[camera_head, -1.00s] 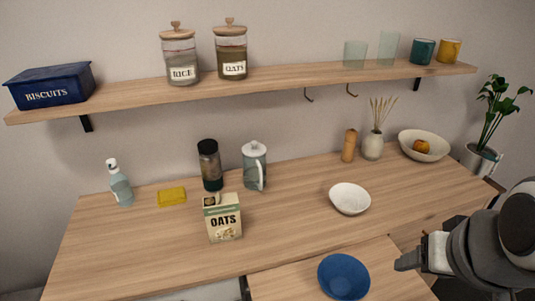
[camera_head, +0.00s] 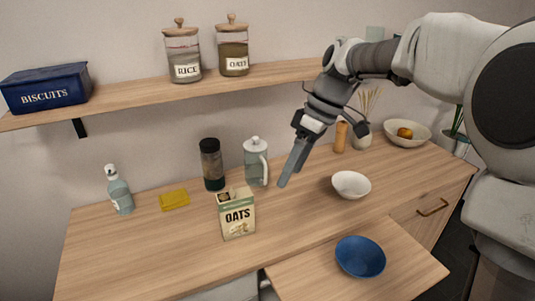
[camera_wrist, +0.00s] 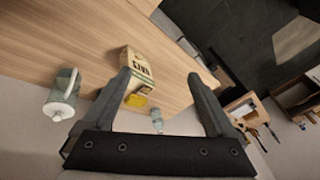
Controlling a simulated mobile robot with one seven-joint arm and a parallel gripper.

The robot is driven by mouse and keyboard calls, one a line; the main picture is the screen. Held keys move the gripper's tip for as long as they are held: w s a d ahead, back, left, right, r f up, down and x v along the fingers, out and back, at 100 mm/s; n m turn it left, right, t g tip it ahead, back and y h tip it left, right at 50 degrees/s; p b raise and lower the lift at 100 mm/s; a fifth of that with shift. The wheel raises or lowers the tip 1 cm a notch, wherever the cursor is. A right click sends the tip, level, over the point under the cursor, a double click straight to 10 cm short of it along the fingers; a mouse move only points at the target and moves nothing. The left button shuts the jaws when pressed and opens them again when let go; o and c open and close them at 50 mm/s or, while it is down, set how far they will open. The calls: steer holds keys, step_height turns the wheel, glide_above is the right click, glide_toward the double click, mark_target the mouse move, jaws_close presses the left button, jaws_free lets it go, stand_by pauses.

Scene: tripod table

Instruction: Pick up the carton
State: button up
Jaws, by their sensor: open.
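The carton (camera_head: 237,215) is a cream and green oats box standing upright on the wooden counter, left of the picture's middle. It also shows in the wrist view (camera_wrist: 143,68), beside the left finger, which covers part of it. My gripper (camera_head: 287,180) is open and empty, above the counter to the right of the carton and apart from it.
A glass jug (camera_head: 255,162) and dark jar (camera_head: 211,164) stand behind the carton. A yellow sponge (camera_head: 173,200) and spray bottle (camera_head: 119,190) are to the left. A white bowl (camera_head: 351,185) is to the right; a blue bowl (camera_head: 360,257) sits on the lower surface in front.

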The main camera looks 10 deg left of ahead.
steer(key=w+a+f+n+g+y+b, duration=0.1)
steer(key=w+a+f+n+g+y, duration=0.3)
steer(key=w, duration=0.3)
steer(key=n+g+y, duration=0.1)
steer(key=n+y, duration=0.3)
steer(key=n, duration=0.2)
glide_toward(241, 194)
steer(key=b+x, duration=0.1)
steer(key=x, duration=0.8)
steer(key=shift+a+f, duration=0.1)
steer(key=shift+a, duration=0.1)
steer(key=shift+x, duration=2.7)
steer(key=shift+a, duration=0.1)
steer(key=shift+c, duration=0.3)
jaws_close()
